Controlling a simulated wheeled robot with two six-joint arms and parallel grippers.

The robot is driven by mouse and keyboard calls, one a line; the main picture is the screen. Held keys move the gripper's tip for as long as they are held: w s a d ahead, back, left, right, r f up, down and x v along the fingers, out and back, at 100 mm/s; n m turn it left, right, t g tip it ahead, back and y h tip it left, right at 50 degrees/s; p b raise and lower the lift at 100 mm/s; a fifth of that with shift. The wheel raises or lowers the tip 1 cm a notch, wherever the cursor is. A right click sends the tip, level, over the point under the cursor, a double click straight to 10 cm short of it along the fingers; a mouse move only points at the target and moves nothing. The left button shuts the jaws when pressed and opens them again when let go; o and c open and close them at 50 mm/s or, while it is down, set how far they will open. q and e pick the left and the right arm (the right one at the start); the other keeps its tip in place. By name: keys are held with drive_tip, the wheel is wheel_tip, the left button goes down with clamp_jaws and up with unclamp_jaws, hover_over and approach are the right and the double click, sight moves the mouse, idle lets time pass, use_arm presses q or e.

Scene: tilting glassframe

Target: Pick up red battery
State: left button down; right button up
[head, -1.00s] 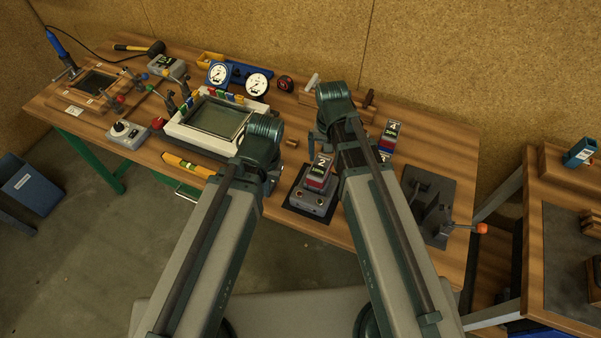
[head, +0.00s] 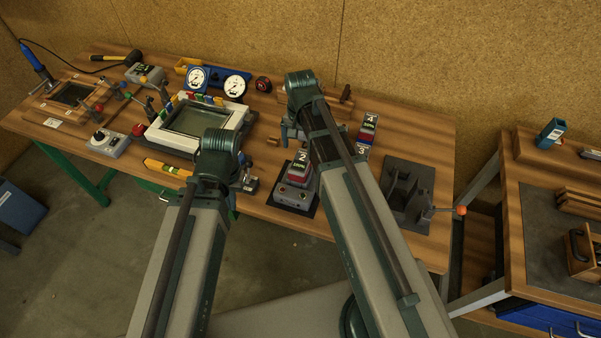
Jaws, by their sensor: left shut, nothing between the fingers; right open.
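A battery labelled 2 (head: 300,166), with a red band and dark top, stands upright in the grey charger (head: 294,195) at the front middle of the bench. My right gripper (head: 291,133) is open and empty, beyond the battery labelled 2 and partly hidden.
A yellow level (head: 167,168) lies near the front edge. A dark fixture with an orange-tipped lever (head: 408,190) is at the right. A second bench (head: 520,215) stands further right.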

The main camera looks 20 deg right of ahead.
sight(301, 161)
use_arm(q)
wheel_tip(301, 161, down, 4)
drive_tip(key=b, duration=0.3)
drive_tip(key=shift+f, duration=0.15)
use_arm(e)
wheel_tip(301, 161, down, 4)
drive_tip(key=shift+f, duration=0.15)
use_arm(q)
wheel_tip(301, 161, down, 5)
drive_tip(key=b, duration=0.5)
use_arm(e)
drive_tip(key=f, duration=0.5)
drive_tip(key=shift+w+d, duration=0.15)
drive_tip(key=shift+w, duration=0.1)
use_arm(q)
drive_tip(key=shift+f+b, duration=0.3)
drive_tip(key=shift+b, duration=0.1)
use_arm(e)
drive_tip(key=shift+f, duration=0.3)
drive_tip(key=shift+c, duration=0.3)
drive_tip(key=c, duration=1.5)
use_arm(q)
drive_tip(key=shift+r, duration=0.15)
use_arm(e)
drive_tip(key=shift+r, duration=0.15)
